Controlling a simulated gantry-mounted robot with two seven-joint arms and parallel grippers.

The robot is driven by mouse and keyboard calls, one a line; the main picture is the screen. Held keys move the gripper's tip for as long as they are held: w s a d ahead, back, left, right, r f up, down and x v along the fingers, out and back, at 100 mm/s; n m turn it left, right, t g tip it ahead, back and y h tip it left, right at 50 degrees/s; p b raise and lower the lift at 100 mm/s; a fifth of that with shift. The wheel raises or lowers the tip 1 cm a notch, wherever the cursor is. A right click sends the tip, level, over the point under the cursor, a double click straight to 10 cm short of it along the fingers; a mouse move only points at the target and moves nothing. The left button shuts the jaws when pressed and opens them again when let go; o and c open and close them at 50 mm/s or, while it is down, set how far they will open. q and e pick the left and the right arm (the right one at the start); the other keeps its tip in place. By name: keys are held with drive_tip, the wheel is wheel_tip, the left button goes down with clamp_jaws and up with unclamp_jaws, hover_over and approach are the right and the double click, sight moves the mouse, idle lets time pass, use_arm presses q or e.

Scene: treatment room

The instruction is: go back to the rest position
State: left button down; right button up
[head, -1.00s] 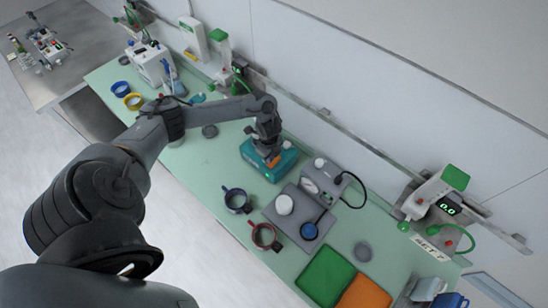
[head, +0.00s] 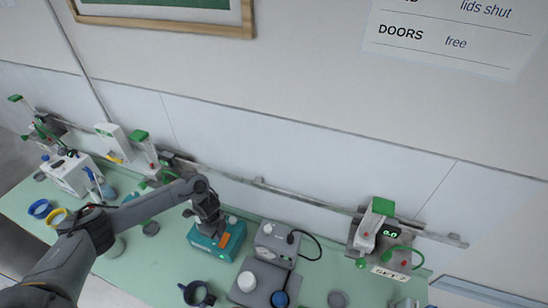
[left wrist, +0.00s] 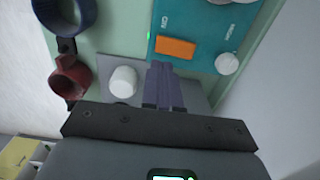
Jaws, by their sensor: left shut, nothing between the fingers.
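My left arm comes in from the left in the head view. My left gripper (head: 213,228) is at the teal box (head: 203,246) with the orange patch on the counter, and hides part of it. In the left wrist view the two fingers (left wrist: 163,84) are together with nothing between them. The teal box (left wrist: 203,22) lies just beyond the fingertips there; I cannot tell whether they touch it. My right gripper is not in view.
A dark cup (head: 197,294) is in front. A wall rail (head: 300,196) runs behind. A wall unit (head: 374,228) is at right.

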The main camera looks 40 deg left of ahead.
use_arm(q)
drive_tip(key=d+f+t+h, duration=0.1)
drive_tip(key=d+t, duration=0.3)
drive_tip(key=d, duration=2)
drive_tip(key=s+d+r+n+t, duration=0.1)
drive_tip(key=s+d+r+n, duration=0.45)
drive_tip(key=r+n, duration=0.2)
drive_tip(key=s+a+r+n+g, duration=0.1)
drive_tip(key=s+a+r+n, duration=0.2)
drive_tip(key=s+r+n, duration=0.2)
drive_tip(key=s+r, duration=0.1)
drive_tip(key=s, duration=0.1)
drive_tip(key=shift+s+a+r+y, duration=0.25)
drive_tip(key=shift+s+a+y, duration=0.1)
drive_tip(key=shift+y, duration=0.05)
